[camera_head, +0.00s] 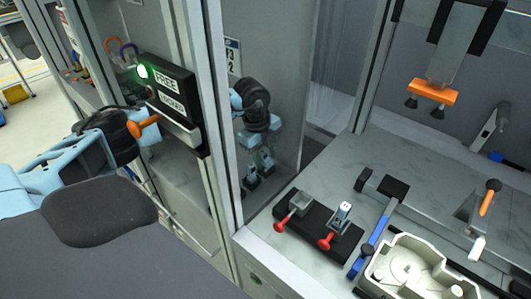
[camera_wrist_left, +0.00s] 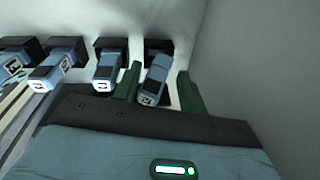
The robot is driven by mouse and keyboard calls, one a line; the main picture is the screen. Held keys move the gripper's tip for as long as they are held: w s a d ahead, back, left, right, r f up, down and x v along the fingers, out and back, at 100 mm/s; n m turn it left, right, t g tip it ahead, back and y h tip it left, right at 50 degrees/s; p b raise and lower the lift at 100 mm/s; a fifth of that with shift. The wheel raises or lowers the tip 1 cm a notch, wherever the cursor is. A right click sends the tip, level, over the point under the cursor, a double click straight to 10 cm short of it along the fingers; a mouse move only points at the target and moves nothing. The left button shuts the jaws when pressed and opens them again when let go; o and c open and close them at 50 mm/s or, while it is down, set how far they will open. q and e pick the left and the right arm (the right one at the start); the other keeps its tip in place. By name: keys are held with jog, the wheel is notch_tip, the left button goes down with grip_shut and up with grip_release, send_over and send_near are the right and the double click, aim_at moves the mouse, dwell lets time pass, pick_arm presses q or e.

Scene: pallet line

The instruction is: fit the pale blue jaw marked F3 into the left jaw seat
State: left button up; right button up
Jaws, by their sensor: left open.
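Several pale blue jaws in black holders line up along the top of the left wrist view. Their small marks are too small to read, so I cannot tell which is F3. My left gripper (camera_wrist_left: 160,72) is open there. Its two green fingers stand either side of the rightmost pale blue jaw (camera_wrist_left: 154,80), which is tilted in the picture; I see no clear contact. In the head view my left wrist (camera_head: 257,105) is behind the frame post, by the wall with the F3 sign (camera_head: 232,56). The left jaw seat (camera_head: 299,201) has a red handle and shows grey, without a pale blue jaw.
The right seat (camera_head: 342,217) holds a pale piece with a dark mark. A white housing (camera_head: 410,272) lies at the front right. An orange suction tool (camera_head: 433,91) hangs above the bench. The post and the FREE/LOCKED panel (camera_head: 172,88) stand close to my left arm.

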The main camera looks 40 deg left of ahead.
pick_arm(q)
jog(key=shift+f+b, duration=0.25)
jog(key=shift+b, duration=0.1)
notch_tip(320, 180, up, 8)
jog(key=a, duration=0.1)
jog(key=shift+a, duration=0.4)
